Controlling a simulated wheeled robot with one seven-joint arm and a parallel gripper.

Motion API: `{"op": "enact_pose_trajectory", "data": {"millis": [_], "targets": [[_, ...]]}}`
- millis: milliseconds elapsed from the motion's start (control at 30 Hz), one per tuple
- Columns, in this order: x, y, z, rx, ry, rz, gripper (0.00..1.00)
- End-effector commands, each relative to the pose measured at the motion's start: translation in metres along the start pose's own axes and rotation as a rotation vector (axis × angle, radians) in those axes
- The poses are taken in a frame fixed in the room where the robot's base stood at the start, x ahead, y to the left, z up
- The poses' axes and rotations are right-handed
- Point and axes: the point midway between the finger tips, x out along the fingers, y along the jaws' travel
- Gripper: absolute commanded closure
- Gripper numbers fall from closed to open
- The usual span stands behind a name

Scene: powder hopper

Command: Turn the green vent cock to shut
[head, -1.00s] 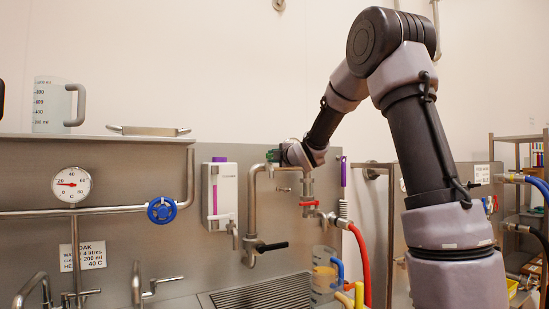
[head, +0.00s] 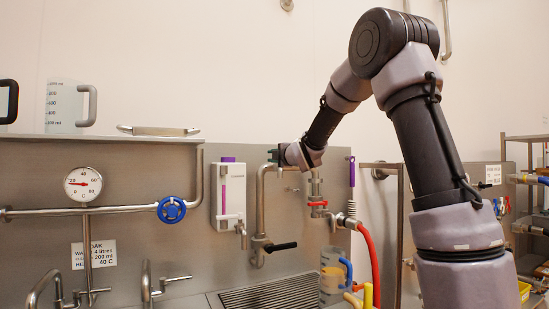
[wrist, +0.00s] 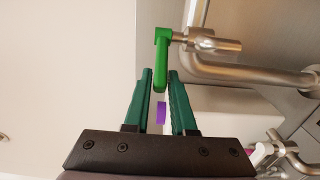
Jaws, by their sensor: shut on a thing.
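The green vent cock (wrist: 162,52) shows in the wrist view as a green lever on a metal stub of the pipe. Its lever points down the picture, toward my gripper (wrist: 160,76). My gripper's two dark green fingers are shut on the lever's end, one on each side. In the head view my gripper (head: 274,157) is at the top of the bent steel pipe (head: 261,200) on the back panel. The vent cock itself cannot be made out there, hidden by the gripper.
A purple-marked dispenser (head: 229,195) and a blue handwheel (head: 171,210) are left of the pipe. A black-handled valve (head: 280,247) sits below.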

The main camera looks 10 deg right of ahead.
Motion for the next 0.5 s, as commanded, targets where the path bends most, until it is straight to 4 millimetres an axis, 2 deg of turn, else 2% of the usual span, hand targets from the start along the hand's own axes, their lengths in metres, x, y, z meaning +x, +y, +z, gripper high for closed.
{"op": "enact_pose_trajectory", "data": {"millis": [500], "targets": [[0.012,-0.001,-0.012,0.000,0.002,-0.001,1.00]]}}
